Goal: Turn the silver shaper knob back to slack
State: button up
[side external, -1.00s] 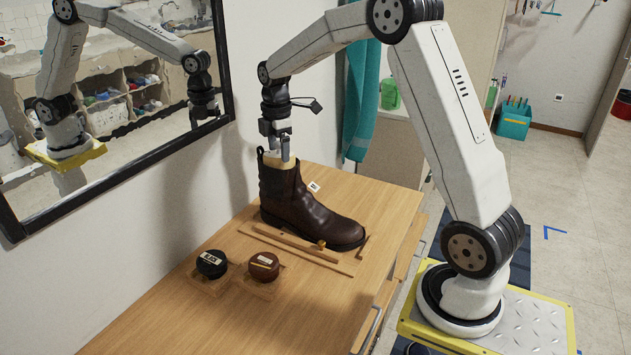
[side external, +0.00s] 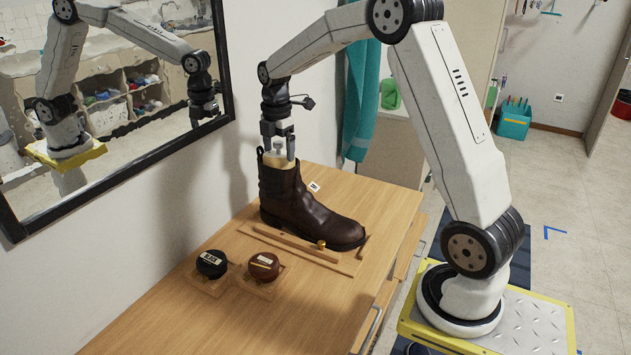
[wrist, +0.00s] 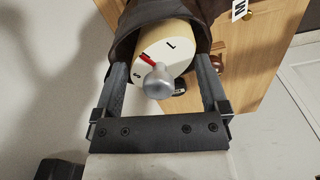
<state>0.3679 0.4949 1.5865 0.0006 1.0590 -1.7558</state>
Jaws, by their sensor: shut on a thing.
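The silver knob (wrist: 158,82) stands up from the cream shaper top (wrist: 180,35) inside the brown boot (side external: 300,205). The boot stands upright on a wooden board. A red mark (wrist: 147,59) on the shaper top lies between a letter like L and one like S. My gripper (side external: 280,150) points down over the boot opening. Its fingers (wrist: 160,75) stand on either side of the knob, shut on it. The wrist view does not clearly show where they touch. The shaper's lower part is hidden in the boot.
A black tin (side external: 211,263) and a brown tin (side external: 263,266) sit in wooden holders in front of the boot. A small white card (side external: 314,186) lies behind it. A mirror (side external: 110,85) hangs on the left wall. A teal cloth (side external: 360,100) hangs behind.

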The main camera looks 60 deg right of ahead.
aim_at(278, 142)
jog(key=o, duration=0.6)
jog(key=shift+c, duration=0.2)
jog(key=shift+r, duration=0.15)
jog(key=shift+r, duration=3.35)
